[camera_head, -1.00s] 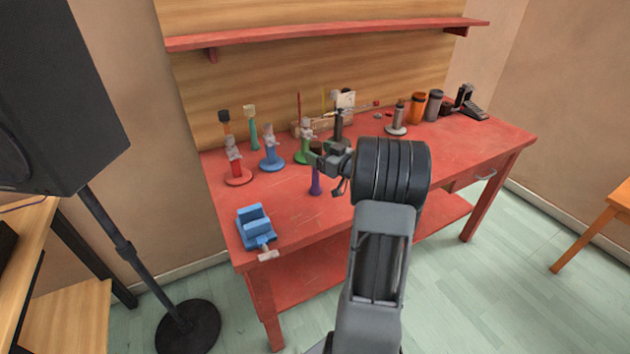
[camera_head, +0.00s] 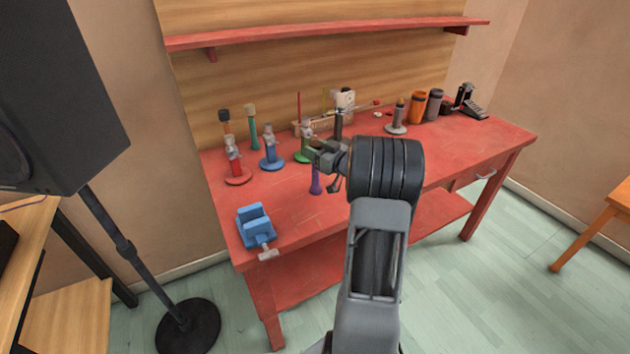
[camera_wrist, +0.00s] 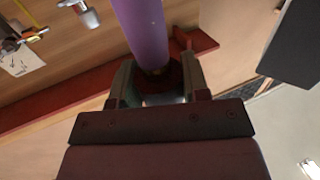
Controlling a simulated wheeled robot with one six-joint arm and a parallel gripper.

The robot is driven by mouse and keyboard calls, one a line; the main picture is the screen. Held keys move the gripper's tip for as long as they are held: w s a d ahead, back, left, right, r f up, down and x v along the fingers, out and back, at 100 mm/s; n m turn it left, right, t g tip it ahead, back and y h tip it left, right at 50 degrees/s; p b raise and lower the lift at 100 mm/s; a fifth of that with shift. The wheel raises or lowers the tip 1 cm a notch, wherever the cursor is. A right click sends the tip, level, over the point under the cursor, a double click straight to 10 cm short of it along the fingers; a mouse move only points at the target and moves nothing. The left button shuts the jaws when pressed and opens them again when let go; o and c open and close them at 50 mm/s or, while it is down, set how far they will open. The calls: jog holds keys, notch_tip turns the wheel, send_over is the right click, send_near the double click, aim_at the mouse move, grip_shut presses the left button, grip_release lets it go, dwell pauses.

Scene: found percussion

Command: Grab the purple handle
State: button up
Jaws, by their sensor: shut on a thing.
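In the wrist view the purple handle (camera_wrist: 142,32) comes in from the top, with a dark end part lying between the fingers. My gripper (camera_head: 319,160) is at the handle's upper end, and its fingers hide that part in the head view. In the wrist view my gripper (camera_wrist: 156,82) has a finger on each side of the dark end and is shut on it.
Close behind stand a green holder (camera_head: 303,152), a blue holder (camera_head: 270,158) and a red holder (camera_head: 236,173). A blue vise (camera_head: 255,226) sits at the front left edge. Orange and grey cylinders (camera_head: 417,107) stand at the back right. The front middle of the bench is bare.

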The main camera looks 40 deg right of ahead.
jog(key=c, duration=0.3)
